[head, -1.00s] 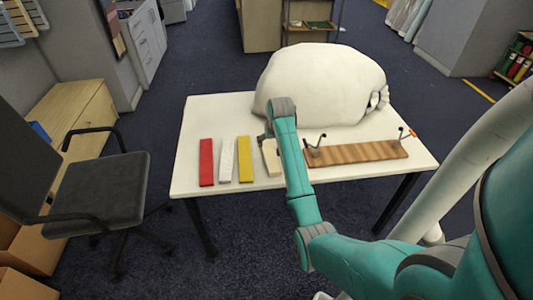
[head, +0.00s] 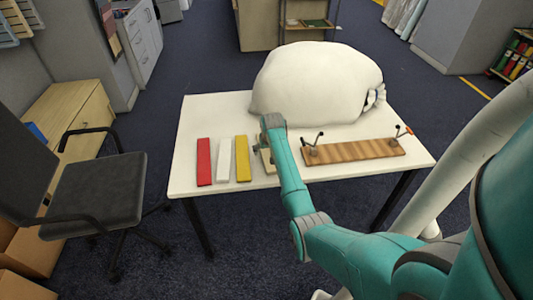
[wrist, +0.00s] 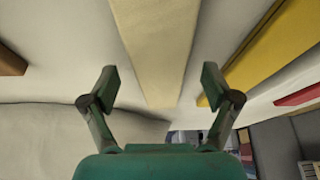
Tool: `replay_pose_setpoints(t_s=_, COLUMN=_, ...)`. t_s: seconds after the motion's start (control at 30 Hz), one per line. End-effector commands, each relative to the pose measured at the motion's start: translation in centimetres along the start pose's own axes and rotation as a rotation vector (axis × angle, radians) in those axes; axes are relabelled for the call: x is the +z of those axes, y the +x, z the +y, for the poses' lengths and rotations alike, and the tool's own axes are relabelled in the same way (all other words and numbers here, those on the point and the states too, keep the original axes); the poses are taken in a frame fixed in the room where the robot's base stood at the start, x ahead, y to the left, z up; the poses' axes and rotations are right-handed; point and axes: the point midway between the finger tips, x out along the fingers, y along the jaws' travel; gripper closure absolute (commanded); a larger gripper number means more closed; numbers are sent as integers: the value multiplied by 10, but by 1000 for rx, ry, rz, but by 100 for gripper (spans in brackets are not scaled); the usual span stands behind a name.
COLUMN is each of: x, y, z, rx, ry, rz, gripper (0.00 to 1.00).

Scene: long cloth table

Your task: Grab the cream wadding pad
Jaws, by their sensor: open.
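The cream wadding pad (wrist: 157,45) is a long pale strip lying on the white table. In the wrist view it runs from the top edge down between my two fingers, with bare table on both sides. In the head view the pad (head: 268,165) is mostly hidden behind my arm; a bit of it shows. My gripper (wrist: 157,88) is open, its two fingers spread on either side of the pad's line and apart from it. In the head view my gripper (head: 260,147) is low over the pad's far part, partly hidden by my wrist.
A yellow strip (head: 242,158), a white strip (head: 223,160) and a red strip (head: 204,162) lie left of the pad. A wooden board (head: 355,151) with clamps lies to the right. A big white sack (head: 315,84) stands behind on the table (head: 215,112).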

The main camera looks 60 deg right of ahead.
Motion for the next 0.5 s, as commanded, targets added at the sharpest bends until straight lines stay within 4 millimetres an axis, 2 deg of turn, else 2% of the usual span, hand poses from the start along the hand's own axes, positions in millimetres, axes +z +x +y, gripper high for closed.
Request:
replay_pose_setpoints(t_s=0.2, x=0, y=0, z=0, rx=0, ry=0, rz=0, gripper=12)
replay_pose_setpoints(t_s=0.4, x=0, y=0, z=0, rx=0, ry=0, rz=0, gripper=62)
replay_pose_setpoints(t_s=0.43, x=0, y=0, z=0, rx=0, ry=0, rz=0, gripper=66)
replay_pose_setpoints(t_s=0.5, x=0, y=0, z=0, rx=0, ry=0, rz=0, gripper=66)
